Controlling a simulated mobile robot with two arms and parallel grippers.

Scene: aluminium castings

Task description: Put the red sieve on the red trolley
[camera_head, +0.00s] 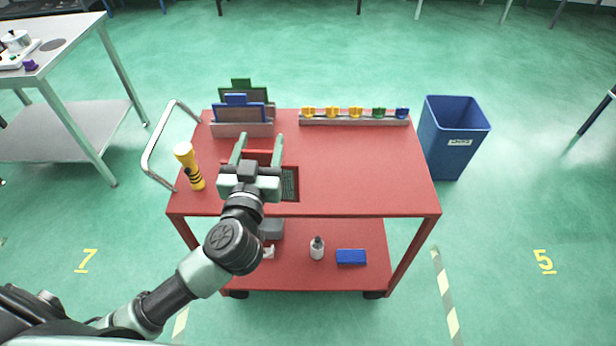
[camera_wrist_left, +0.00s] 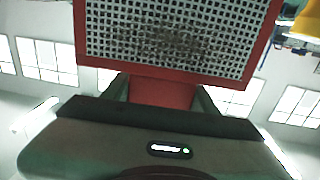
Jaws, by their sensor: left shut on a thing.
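The red sieve (camera_head: 290,183) has a red frame and a dark mesh. In the head view it shows over the left part of the red trolley's top (camera_head: 360,170), partly hidden by my left gripper (camera_head: 258,147). That gripper is shut on the sieve's red handle part. In the left wrist view the sieve's mesh (camera_wrist_left: 170,35) and red rim fill the top, with the red part running down between the fingers. Whether the sieve touches the trolley top or hangs just above it, I cannot tell. My right gripper is not in view.
A yellow-black torch (camera_head: 189,166) stands at the trolley's left. A rack with blue and green plates (camera_head: 243,112) and a rail of coloured clips (camera_head: 355,116) line the back. A blue bin (camera_head: 453,137) stands right. The top's right half is clear.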

